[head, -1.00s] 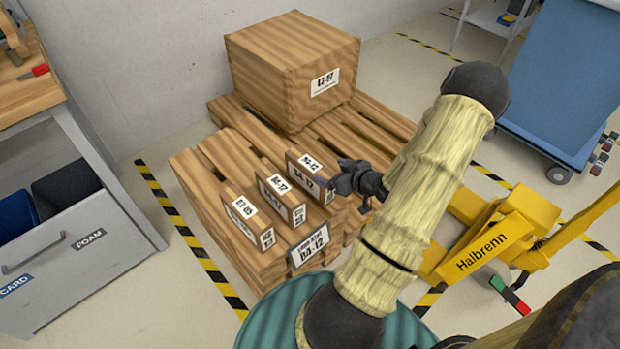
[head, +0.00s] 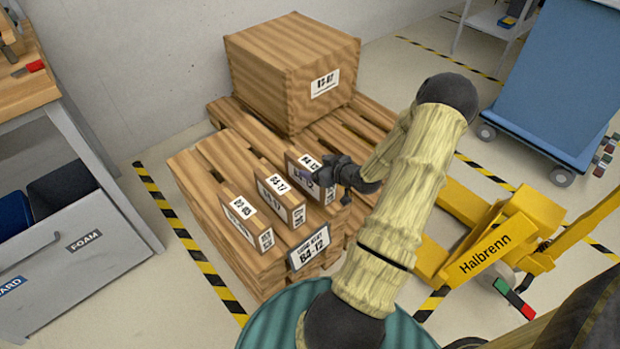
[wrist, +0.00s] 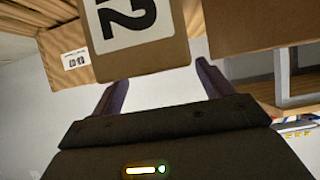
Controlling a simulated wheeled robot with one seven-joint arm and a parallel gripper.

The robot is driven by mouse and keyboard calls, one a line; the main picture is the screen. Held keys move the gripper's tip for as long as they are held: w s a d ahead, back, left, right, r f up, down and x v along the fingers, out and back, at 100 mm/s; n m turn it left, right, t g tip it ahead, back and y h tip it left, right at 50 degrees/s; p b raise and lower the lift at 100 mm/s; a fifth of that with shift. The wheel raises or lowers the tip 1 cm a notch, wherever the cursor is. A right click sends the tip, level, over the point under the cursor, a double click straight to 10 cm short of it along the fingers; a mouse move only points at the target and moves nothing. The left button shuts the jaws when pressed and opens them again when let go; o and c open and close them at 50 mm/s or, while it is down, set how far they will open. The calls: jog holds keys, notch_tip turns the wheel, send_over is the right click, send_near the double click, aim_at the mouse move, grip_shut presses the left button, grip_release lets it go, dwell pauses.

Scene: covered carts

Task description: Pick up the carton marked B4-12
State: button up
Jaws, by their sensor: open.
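The carton marked B4-12 (head: 296,171) is the rightmost of three slim brown cartons standing upright in a row on the wooden pallet stack (head: 208,200). Its white label faces front. My gripper (head: 318,174) is open at this carton's right part and hides some of its front. In the wrist view the carton (wrist: 165,56) fills the top centre, with a large "2" on its label. My open fingers (wrist: 160,78) stand to either side of its near end; I cannot tell whether they touch it. The middle carton (head: 272,197) reads B4-17.
The left carton (head: 240,222) has a label ending in 05. A sign reading B4-12 (head: 308,247) hangs on the stack's front corner. A large wooden box (head: 270,80) stands behind. A yellow pallet jack (head: 500,240) and blue covered cart (head: 560,70) are at right.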

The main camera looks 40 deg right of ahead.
jog(key=shift+x, duration=1.2)
jog(key=shift+r, duration=0.15)
grip_shut()
